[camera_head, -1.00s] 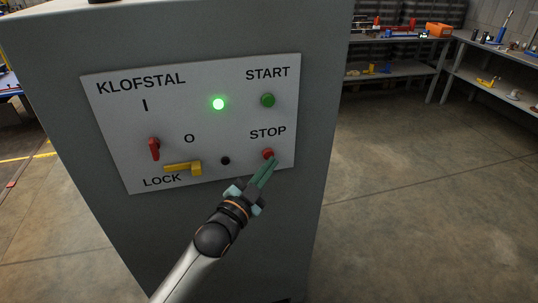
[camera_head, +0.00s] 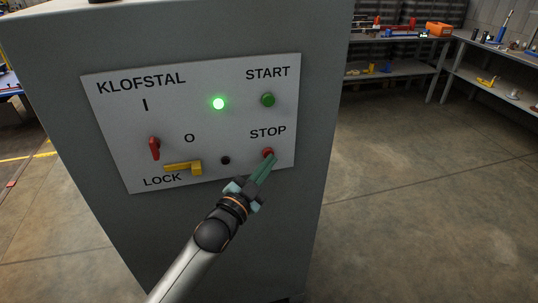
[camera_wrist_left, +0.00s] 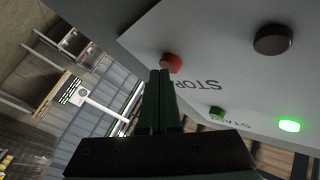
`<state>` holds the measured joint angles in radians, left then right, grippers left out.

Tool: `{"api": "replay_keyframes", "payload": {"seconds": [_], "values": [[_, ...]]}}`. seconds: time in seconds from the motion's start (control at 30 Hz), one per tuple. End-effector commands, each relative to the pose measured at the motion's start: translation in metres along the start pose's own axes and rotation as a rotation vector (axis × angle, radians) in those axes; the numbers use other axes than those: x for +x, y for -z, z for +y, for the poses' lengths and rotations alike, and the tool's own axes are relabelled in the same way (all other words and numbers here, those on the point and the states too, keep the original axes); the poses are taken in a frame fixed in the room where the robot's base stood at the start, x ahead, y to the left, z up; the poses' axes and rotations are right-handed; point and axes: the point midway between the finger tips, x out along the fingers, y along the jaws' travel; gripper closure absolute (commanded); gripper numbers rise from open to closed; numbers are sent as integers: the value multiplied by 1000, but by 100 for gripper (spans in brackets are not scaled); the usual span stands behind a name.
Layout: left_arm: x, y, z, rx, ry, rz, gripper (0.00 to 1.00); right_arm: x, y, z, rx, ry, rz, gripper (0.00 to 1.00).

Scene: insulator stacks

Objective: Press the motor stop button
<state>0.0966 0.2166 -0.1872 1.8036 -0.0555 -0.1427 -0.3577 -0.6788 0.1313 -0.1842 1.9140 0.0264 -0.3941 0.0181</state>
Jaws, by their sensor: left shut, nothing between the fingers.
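The red stop button (camera_head: 268,153) sits under the word STOP at the lower right of the panel (camera_head: 118,130) on a grey cabinet. It also shows in the left wrist view (camera_wrist_left: 171,63), just beyond my fingertips. My left gripper (camera_head: 272,158) is shut and empty, its green fingers pointing up at the button and covering its lower edge. In the left wrist view the fingertips (camera_wrist_left: 160,72) lie close beside the button; I cannot tell whether they touch. The green lamp (camera_head: 218,104) is lit. My right gripper is not in view.
The panel also holds a green start button (camera_head: 267,100), a red switch (camera_head: 154,149), a yellow lock lever (camera_head: 184,168) and a black knob (camera_head: 225,160). Shelves with tools (camera_head: 400,72) stand at the back right. The floor (camera_head: 420,200) right of the cabinet is clear.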

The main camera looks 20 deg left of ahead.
Motion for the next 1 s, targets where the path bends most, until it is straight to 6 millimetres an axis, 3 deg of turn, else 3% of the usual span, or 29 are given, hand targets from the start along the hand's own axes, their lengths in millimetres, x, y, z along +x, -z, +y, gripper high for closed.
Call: {"api": "replay_keyframes", "payload": {"seconds": [0.67,1.0], "values": [[3,-2,-3,0,1,-1,100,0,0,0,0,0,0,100],[-8,6,5,-2,0,-2,100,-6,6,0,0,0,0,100]]}}
